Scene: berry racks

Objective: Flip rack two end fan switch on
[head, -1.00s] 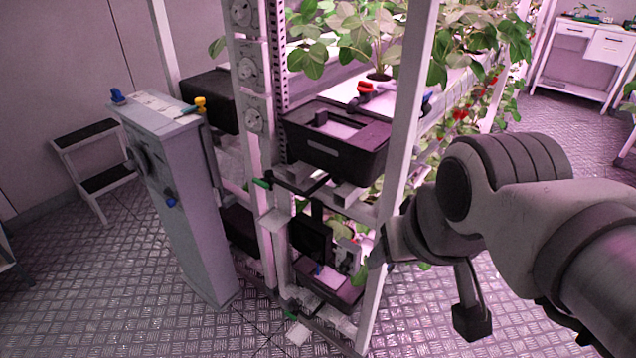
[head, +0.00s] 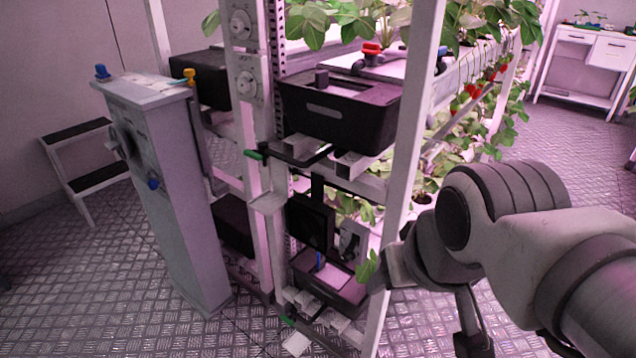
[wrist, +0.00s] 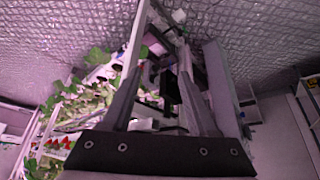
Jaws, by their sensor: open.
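The rack's end frame (head: 402,130) stands in the middle of the head view, with white posts. On its lower part a small pale grey box with a dark front detail (head: 351,243) sits beside a black panel (head: 311,222); I cannot tell whether it is the fan switch. Round white dials (head: 245,85) sit on the left post. No rack number is legible. My gripper shows in the wrist view (wrist: 162,75), its two fingers spread with nothing between them, pointing toward the rack. In the head view my arm ends beside the right post, and the fingertips are not clear.
A grey cabinet (head: 165,210) with blue and yellow knobs stands left of the rack, and a step stool (head: 85,160) beyond it. Black bins (head: 335,122) and strawberry plants (head: 490,25) fill the rack. A white table (head: 575,95) stands far right. Floor is open at front left.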

